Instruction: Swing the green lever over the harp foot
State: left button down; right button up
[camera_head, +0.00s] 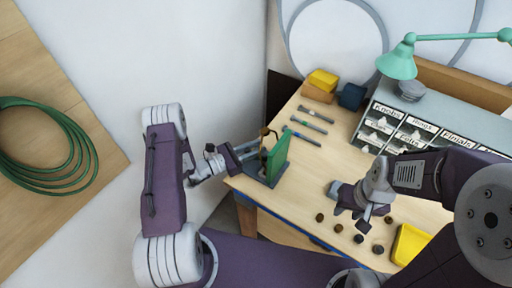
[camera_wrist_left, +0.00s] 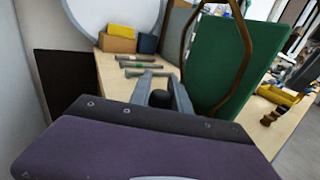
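A green upright panel (camera_head: 279,160) stands on a dark base (camera_head: 267,180) at the table's left corner. It fills the right middle of the left wrist view (camera_wrist_left: 225,62). A brown harp loop (camera_wrist_left: 246,45) rises in front of the panel there. I cannot make out a separate green lever or the harp's foot. My left gripper (camera_head: 252,150) is beside the panel's left side. In the left wrist view its fingers (camera_wrist_left: 160,82) are apart, with a dark rounded knob (camera_wrist_left: 160,98) between them; contact is unclear. My right gripper (camera_head: 366,211) is over the table's right part, its fingers unclear.
Several slim tools (camera_head: 301,138) lie behind the panel. A labelled drawer cabinet (camera_head: 396,130) stands at right under a green lamp (camera_head: 398,62). Small round parts (camera_head: 338,228) and a yellow tray (camera_head: 408,245) are near the front.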

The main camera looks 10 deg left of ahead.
pick_arm(q)
jog(key=m+g+h+b, duration=0.2)
jog(key=b, duration=0.1)
jog(key=m+g+b, duration=0.1)
jog(key=g, duration=0.1)
jog(key=shift+w+d+f+h+b, duration=0.2)
jog(key=shift+w+f+h+b, duration=0.15)
jog(key=shift+h+b, duration=0.05)
pick_arm(e)
notch_tip(320, 180, down, 5)
jog(key=shift+r, duration=0.1)
pick_arm(q)
jog(key=shift+d+r+m+g+h+b, duration=0.15)
jog(key=shift+m+g+b, duration=0.1)
jog(key=shift+m+g, duration=0.2)
jog(key=shift+r+m+g+h+b, duration=0.15)
jog(key=shift+m+g+b, duration=0.15)
jog(key=shift+g, duration=0.25)
pick_arm(e)
jog(key=shift+s+f, duration=0.1)
jog(key=shift+f, duration=0.35)
pick_arm(q)
jog(key=shift+r, duration=0.1)
pick_arm(e)
jog(key=shift+r, duration=0.1)
pick_arm(q)
jog(key=c, duration=1.2)
grip_release()
